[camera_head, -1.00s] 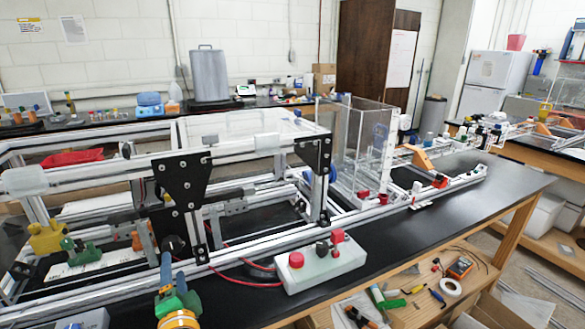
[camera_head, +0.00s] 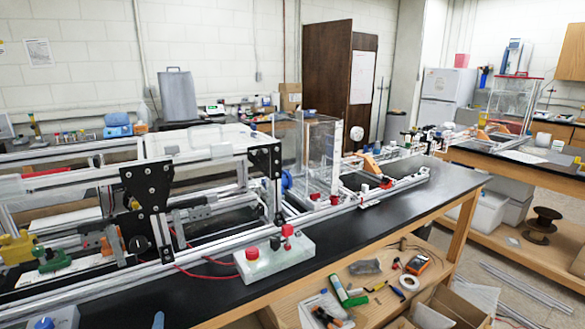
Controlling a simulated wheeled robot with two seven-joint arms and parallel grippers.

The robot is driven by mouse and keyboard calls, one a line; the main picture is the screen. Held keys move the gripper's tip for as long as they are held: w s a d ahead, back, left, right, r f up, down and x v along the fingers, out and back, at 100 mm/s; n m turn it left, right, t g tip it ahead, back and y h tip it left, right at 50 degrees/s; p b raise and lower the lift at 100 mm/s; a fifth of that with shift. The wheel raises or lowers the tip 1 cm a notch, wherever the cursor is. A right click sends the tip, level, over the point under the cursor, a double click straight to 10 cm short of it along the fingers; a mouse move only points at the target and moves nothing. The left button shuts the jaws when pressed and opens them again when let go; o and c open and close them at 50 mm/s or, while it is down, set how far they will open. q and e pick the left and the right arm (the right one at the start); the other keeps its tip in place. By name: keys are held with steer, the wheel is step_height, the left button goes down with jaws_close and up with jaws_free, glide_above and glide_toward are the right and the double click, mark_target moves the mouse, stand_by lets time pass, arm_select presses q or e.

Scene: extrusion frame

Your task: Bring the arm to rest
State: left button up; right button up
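Neither of my arms nor either gripper shows clearly in the head view. The aluminium extrusion frame (camera_head: 225,150) stands on the black-topped bench (camera_head: 385,215), with black bracket plates (camera_head: 146,195) on its rails. A pale control box (camera_head: 268,262) with red buttons sits at the bench's front edge, in front of the frame.
A lower wooden shelf (camera_head: 350,300) holds tape, tools and a green tube (camera_head: 338,289). Open cardboard boxes (camera_head: 435,305) lie at bottom right. A second bench (camera_head: 510,165) stands at right, with a dark spool (camera_head: 541,225) below it. Floor shows between the benches.

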arm_select(q)
steer(key=s+d+f+n+g+h, duration=0.1)
steer(key=s+d+f+g+h, duration=0.15)
steer(key=s+f, duration=0.5)
steer(key=s+d+f+n+g+h, duration=0.1)
steer(key=s+d+f+g, duration=0.2)
steer(key=f, duration=0.8)
steer(key=s+d+f+g+h, duration=0.2)
steer(key=s+f, duration=0.5)
steer(key=f, duration=0.2)
steer(key=s+f+n+g, duration=0.2)
steer(key=s+f, duration=0.2)
steer(key=s, duration=0.7)
steer(key=s+f+n+g+h, duration=0.1)
steer(key=s+f, duration=0.4)
steer(key=s, duration=0.7)
steer(key=n+g, duration=0.1)
steer(key=g, duration=0.1)
steer(key=shift+d+n+g, duration=0.25)
steer(key=shift+n+g, duration=0.1)
steer(key=shift+n, duration=0.05)
